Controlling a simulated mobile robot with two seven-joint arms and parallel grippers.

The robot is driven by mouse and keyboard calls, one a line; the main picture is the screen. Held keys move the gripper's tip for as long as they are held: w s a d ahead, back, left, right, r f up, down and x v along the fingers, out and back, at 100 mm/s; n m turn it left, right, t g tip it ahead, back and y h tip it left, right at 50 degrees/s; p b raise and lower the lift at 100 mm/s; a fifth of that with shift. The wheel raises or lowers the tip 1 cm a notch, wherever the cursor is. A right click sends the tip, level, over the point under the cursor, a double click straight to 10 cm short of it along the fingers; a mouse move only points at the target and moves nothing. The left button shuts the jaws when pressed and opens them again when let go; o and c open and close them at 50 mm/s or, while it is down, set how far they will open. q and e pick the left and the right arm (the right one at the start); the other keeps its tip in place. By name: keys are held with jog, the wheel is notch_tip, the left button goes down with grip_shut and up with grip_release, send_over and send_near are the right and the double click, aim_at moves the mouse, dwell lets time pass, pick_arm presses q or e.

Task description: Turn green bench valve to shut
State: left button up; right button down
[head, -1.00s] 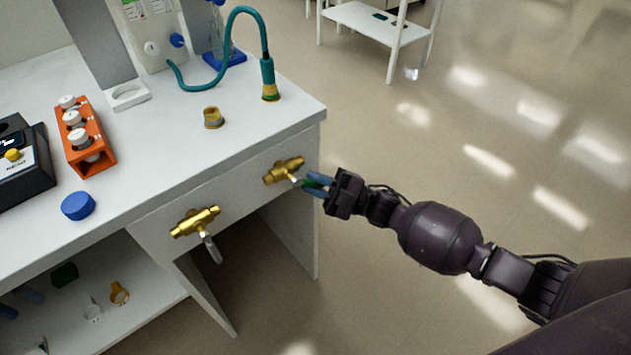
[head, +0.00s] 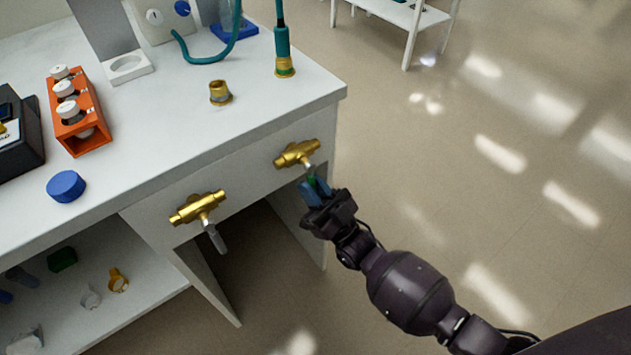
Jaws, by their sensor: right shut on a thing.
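The green bench valve has a brass body (head: 297,153) on the bench's front panel, near its right corner. Its green handle (head: 312,181) points down and slightly right from the body, and most of it is hidden between my fingers. My right gripper (head: 314,190) is shut on this handle, with its blue fingertips around it. A second brass valve (head: 198,206) sits further left on the same panel, with a grey-white handle (head: 215,238) hanging down and slightly right. My left gripper is not in view.
An orange rack (head: 78,113) with white-capped vials, a blue cap (head: 66,186), a brass fitting (head: 220,93) and a teal hose (head: 282,50) are on the bench top (head: 160,140). A lower shelf (head: 110,300) holds small items. The floor at right is clear.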

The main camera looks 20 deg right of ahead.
jog(key=shift+s+a+m+t+h, duration=0.1)
jog(key=shift+a+m+t+h, duration=0.1)
jog(key=shift+m+t+h, duration=0.55)
jog(key=shift+m, duration=0.25)
jog(key=c, duration=1.1)
grip_release()
jog(key=shift+f, duration=0.15)
